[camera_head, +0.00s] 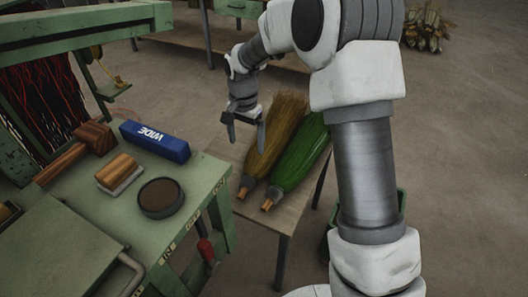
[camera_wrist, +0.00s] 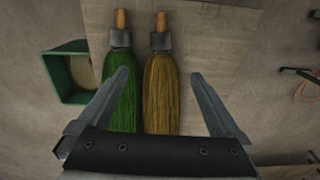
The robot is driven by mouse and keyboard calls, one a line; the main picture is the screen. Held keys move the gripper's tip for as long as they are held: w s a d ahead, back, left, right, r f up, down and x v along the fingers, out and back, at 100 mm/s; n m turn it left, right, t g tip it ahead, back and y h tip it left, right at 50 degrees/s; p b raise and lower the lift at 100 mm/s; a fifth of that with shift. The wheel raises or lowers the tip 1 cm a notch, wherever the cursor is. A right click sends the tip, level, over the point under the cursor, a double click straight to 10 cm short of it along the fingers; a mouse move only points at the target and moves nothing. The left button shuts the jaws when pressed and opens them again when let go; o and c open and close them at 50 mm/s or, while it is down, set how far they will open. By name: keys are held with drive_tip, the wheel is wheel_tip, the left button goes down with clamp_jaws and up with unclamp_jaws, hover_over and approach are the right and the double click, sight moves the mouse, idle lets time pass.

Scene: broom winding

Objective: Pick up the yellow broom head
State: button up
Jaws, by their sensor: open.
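The yellow broom head (camera_head: 277,135) lies on a small wooden table (camera_head: 281,212), its bristles pointing away and its short wooden handle end toward the front. The green broom head (camera_head: 298,166) lies right beside it. In the wrist view the yellow broom head (camera_wrist: 160,85) is right of the green one (camera_wrist: 123,85), with grey collars and handle stubs at the top. My gripper (camera_head: 244,130) is open and empty above the table, left of the yellow broom head.
A green workbench (camera_head: 205,185) at left holds a blue box marked WIDE (camera_head: 155,140), a wooden mallet (camera_head: 95,137), a brush (camera_head: 119,172) and a round dark dish (camera_head: 161,197). A green bin (camera_wrist: 66,75) stands beside the table. More broom bundles (camera_head: 428,30) lie at the back right.

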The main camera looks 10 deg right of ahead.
drive_tip(key=b, duration=0.3)
hover_over(248, 176)
drive_tip(key=f, duration=1)
drive_tip(key=shift+s+f, duration=0.3)
drive_tip(key=shift+w+f+b, duration=0.15)
drive_tip(key=shift+f+b, duration=0.3)
drive_tip(key=shift+f, duration=1.2)
drive_tip(key=shift+w+f+b, duration=0.1)
drive_tip(key=shift+f+b, duration=0.35)
drive_tip(key=shift+f, duration=1.15)
drive_tip(key=shift+c, duration=0.3)
drive_tip(key=shift+r, duration=0.1)
clamp_jaws()
